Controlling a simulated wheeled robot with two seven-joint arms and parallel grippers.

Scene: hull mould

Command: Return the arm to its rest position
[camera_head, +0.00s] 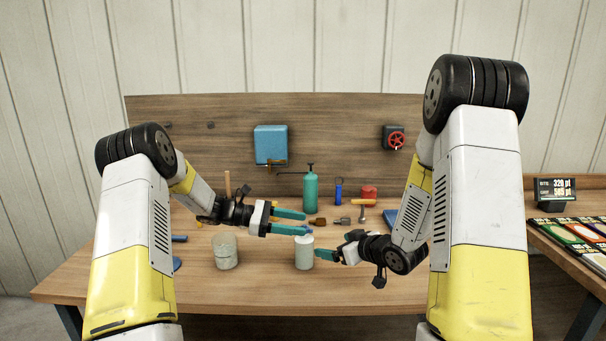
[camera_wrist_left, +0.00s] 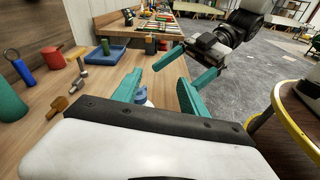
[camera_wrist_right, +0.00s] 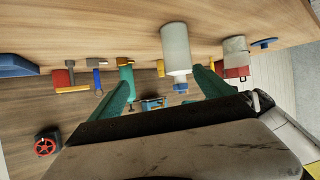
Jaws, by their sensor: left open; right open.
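My left gripper (camera_head: 306,223) is open over the middle of the workbench, its teal fingers pointing right. It looks empty. My right gripper (camera_head: 325,256) is lower, its fingers pointing left close to the right side of a pale cylinder (camera_head: 304,254). In the right wrist view its two fingers (camera_wrist_right: 163,84) stand apart, with the cylinder (camera_wrist_right: 176,48) beyond them; I cannot tell whether they touch it. In the left wrist view a small white and blue top (camera_wrist_left: 141,96) shows between the left fingers, and my right gripper is at the upper right.
The workbench (camera_head: 250,295) also holds a grey-green jar (camera_head: 225,252), a green bottle (camera_head: 311,190), a red can (camera_head: 369,193) and several hand tools. A backboard carries a blue box (camera_head: 270,144) and a red valve wheel (camera_head: 396,139). The front of the bench is clear.

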